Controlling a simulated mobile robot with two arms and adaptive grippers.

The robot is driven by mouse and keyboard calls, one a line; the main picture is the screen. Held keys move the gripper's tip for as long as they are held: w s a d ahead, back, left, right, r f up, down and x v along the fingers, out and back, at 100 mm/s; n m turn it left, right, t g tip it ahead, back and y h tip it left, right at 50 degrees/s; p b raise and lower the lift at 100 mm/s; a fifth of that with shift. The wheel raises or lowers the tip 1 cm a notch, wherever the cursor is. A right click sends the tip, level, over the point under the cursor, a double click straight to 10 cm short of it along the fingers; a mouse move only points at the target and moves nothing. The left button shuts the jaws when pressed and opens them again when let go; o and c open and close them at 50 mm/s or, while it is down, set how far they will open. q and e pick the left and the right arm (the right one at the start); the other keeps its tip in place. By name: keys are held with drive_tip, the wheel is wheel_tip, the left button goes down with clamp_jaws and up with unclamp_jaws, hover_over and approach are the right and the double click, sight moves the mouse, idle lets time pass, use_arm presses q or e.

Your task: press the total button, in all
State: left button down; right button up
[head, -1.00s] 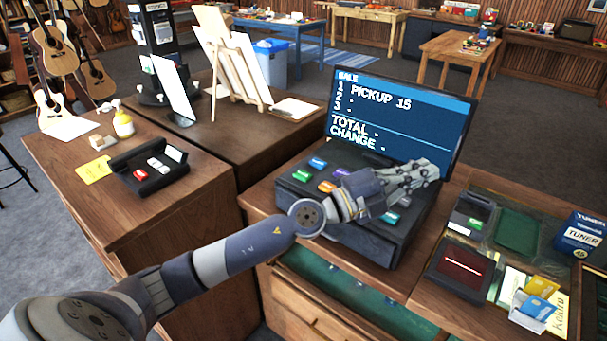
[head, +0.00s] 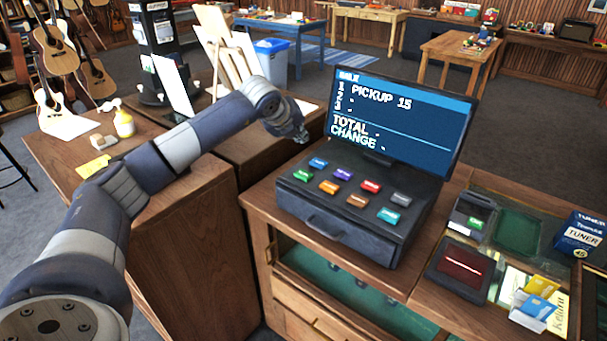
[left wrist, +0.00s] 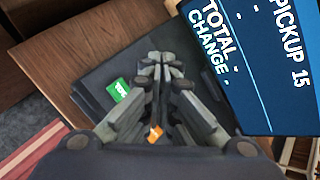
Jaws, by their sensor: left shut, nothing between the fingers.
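The cash register (head: 330,222) stands on the wooden counter with two rows of coloured keys. They include blue (head: 318,162), purple (head: 342,174), red (head: 371,186), grey (head: 401,199), green (head: 301,175), orange (head: 328,187), brown (head: 357,200) and teal (head: 388,215). Their labels are too small to tell which is total. The screen (head: 400,120) reads PICKUP 15, with only dashes at TOTAL and CHANGE. My left gripper (head: 301,136) is shut and empty, beyond the register's left end. In the left wrist view, its fingers (left wrist: 161,68) show between the green key (left wrist: 118,90) and the screen.
A yellow bottle (head: 123,123) stands on the left counter. An easel (head: 238,70) stands behind my left arm.

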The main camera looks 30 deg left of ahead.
use_arm(q)
drive_tip(key=shift+d, duration=0.1)
drive_tip(key=b, duration=0.4)
hover_over(301, 173)
wheel_tip(301, 173, down, 8)
drive_tip(key=shift+s, duration=0.1)
drive_tip(key=shift+f, duration=0.45)
idle(0.9)
drive_tip(key=shift+b, duration=0.3)
drive_tip(key=shift+f+b, duration=0.35)
drive_tip(key=shift+b, duration=0.35)
drive_tip(key=shift+f+b, duration=0.55)
drive_tip(key=shift+b, duration=0.15)
idle(0.3)
drive_tip(key=shift+r, duration=0.95)
